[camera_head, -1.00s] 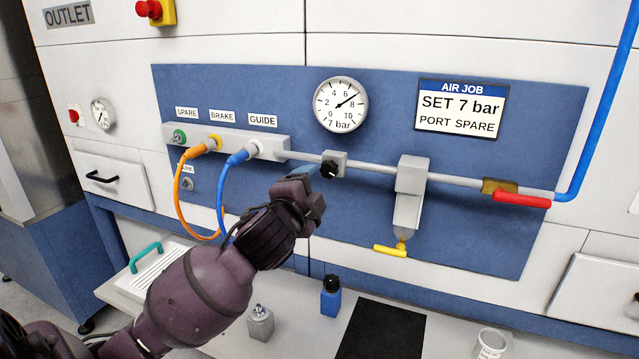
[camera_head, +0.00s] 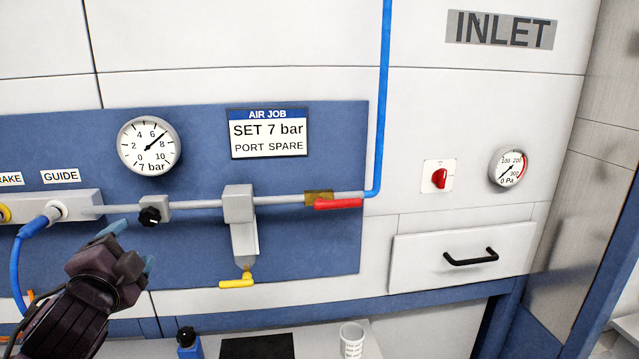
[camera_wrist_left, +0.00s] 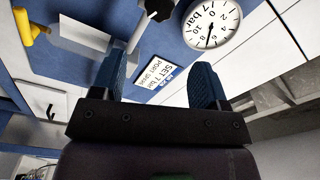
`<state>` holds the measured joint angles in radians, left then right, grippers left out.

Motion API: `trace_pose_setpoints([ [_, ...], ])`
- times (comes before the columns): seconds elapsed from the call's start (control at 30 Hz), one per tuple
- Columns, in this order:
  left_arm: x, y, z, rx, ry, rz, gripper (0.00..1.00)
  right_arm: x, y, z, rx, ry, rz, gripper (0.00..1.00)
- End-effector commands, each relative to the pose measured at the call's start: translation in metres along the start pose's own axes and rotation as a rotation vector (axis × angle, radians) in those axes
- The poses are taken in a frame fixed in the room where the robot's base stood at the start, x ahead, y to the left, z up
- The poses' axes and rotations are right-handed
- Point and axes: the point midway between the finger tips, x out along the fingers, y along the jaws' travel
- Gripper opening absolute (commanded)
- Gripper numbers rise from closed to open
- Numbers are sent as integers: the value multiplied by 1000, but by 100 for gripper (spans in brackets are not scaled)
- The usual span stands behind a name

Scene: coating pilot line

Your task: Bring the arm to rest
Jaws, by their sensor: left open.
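My left gripper (camera_head: 131,247) is open and empty. Its blue fingers stand apart in front of the blue panel (camera_head: 300,240), below and left of the black regulator knob (camera_head: 150,216), with no contact visible. In the left wrist view the open fingers (camera_wrist_left: 157,80) have nothing between them but the panel and sign behind; the black knob (camera_wrist_left: 158,8) shows beyond them at the top. The round pressure gauge (camera_head: 148,146) has its needle near 7. The sign (camera_head: 269,133) reads "SET 7 bar, PORT SPARE". My right gripper is out of view.
A grey pipe runs to a red-handled valve (camera_head: 338,203). A filter with a yellow lever (camera_head: 237,283) hangs below it. A blue hose (camera_head: 22,270) loops at the left. A blue bottle (camera_head: 188,343), a black mat (camera_head: 257,347) and a white cup (camera_head: 351,340) sit on the bench below.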

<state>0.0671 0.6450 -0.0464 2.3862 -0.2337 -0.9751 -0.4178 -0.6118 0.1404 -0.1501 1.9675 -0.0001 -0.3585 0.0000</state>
Motion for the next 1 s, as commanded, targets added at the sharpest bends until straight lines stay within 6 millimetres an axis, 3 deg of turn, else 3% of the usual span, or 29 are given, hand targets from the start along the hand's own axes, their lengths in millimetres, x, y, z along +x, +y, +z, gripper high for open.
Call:
trace_pose_setpoints([
  [0.17, 15, 25, -8, -190, 112, 34, 68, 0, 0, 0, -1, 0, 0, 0],
  [0.33, 11, 98, 9, -427, 133, 151, 68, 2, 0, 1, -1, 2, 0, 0],
  [0.47, -6, 159, 28, -590, 98, 237, 68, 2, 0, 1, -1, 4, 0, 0],
  [0.67, -60, 263, 64, -828, -28, 360, 68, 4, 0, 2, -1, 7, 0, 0],
  [0.8, -111, 326, 86, -940, -154, 426, 68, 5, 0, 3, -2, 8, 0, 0],
  [0.9, -149, 361, 98, -986, -248, 466, 68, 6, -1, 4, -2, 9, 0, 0],
  [1.0, -181, 382, 107, -1015, -321, 491, 68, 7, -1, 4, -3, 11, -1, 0],
])
